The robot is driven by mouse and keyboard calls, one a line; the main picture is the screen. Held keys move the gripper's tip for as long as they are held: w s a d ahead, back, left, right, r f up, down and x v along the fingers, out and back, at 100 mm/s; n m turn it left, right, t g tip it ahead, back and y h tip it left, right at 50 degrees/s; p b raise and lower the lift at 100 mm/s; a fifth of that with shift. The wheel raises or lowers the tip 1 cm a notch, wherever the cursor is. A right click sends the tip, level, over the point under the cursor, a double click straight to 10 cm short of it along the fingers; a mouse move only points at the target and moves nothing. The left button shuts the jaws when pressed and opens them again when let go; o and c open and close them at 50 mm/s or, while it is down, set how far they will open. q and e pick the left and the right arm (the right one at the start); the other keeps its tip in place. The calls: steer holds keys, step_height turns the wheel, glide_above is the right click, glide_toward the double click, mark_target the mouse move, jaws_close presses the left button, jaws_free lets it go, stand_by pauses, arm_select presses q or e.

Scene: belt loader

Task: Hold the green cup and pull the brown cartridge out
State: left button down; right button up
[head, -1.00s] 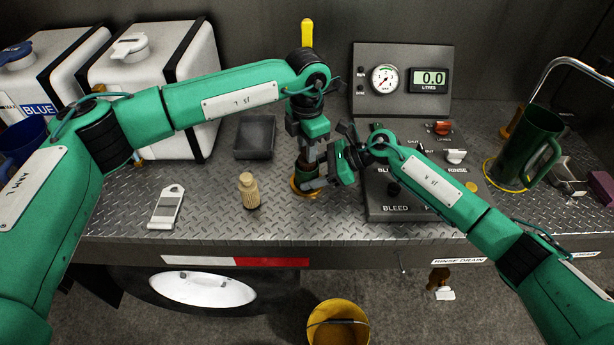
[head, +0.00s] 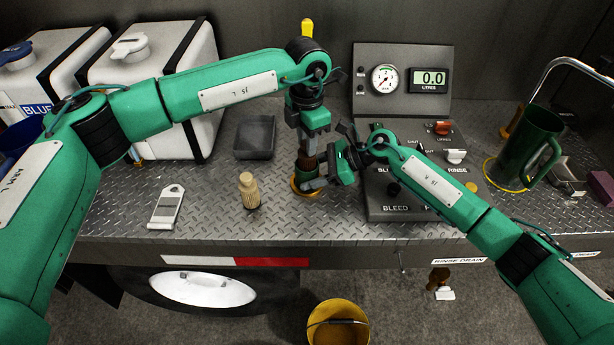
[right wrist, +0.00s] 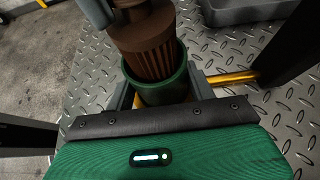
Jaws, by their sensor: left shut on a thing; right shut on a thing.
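The brown ribbed cartridge (right wrist: 150,45) stands upright at the mouth of the green cup (right wrist: 165,93) in the right wrist view. My right gripper (head: 316,183) is shut on the green cup from the right, with a finger on each side in the right wrist view.
A yellow ring (head: 304,190) lies around the cup's spot. The control panel (head: 395,214) is close on the right, with a green jug (head: 535,145) beyond. A yellow bucket (head: 338,325) is below.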

arm_select(q)
steer(key=shift+r, duration=3)
arm_select(e)
steer(key=o, duration=0.8)
steer(key=shift+o, duration=0.2)
steer(key=shift+d, duration=0.1)
steer(key=v, duration=1.2)
